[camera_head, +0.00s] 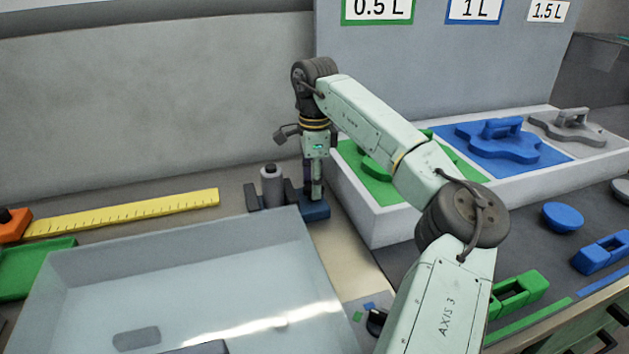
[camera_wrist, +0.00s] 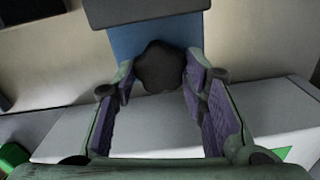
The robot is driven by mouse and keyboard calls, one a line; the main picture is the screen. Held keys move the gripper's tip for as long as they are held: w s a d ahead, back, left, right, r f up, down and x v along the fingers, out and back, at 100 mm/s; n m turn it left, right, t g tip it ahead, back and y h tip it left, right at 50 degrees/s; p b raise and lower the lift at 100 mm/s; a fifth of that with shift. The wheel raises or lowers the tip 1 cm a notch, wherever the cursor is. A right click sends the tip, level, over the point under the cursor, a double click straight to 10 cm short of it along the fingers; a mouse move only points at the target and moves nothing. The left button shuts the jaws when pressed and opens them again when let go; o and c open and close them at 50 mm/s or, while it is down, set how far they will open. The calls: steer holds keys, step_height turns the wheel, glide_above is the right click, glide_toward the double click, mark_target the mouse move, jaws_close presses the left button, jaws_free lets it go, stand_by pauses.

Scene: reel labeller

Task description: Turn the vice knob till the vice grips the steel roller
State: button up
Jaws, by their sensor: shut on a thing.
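The steel roller (camera_head: 272,187), a grey cylinder with a dark top, stands upright between the dark jaws of the vice (camera_head: 251,198) in the head view. Whether both jaws touch it cannot be told. The vice's blue end (camera_head: 315,211) is below my gripper (camera_head: 314,188), which points down. In the wrist view, the dark lobed vice knob (camera_wrist: 160,68) sits between the purple finger pads of my gripper (camera_wrist: 160,80), in front of the blue part of the vice (camera_wrist: 125,42). My gripper is shut on the knob. The roller is not clearly seen in the wrist view.
A clear-walled bin (camera_head: 180,250) stands in front of the vice. A yellow ruler (camera_head: 125,212) lies to the left. A white tray (camera_head: 375,225) with green, blue and grey sections stands close on the right, under my arm. A wall rises behind.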

steer(key=m, duration=0.6)
steer(key=shift+s+m, duration=0.1)
steer(key=shift+m, duration=0.2)
steer(key=m, duration=0.5)
steer(key=shift+m, duration=0.4)
steer(key=o, duration=1.2)
steer(key=shift+c, duration=0.2)
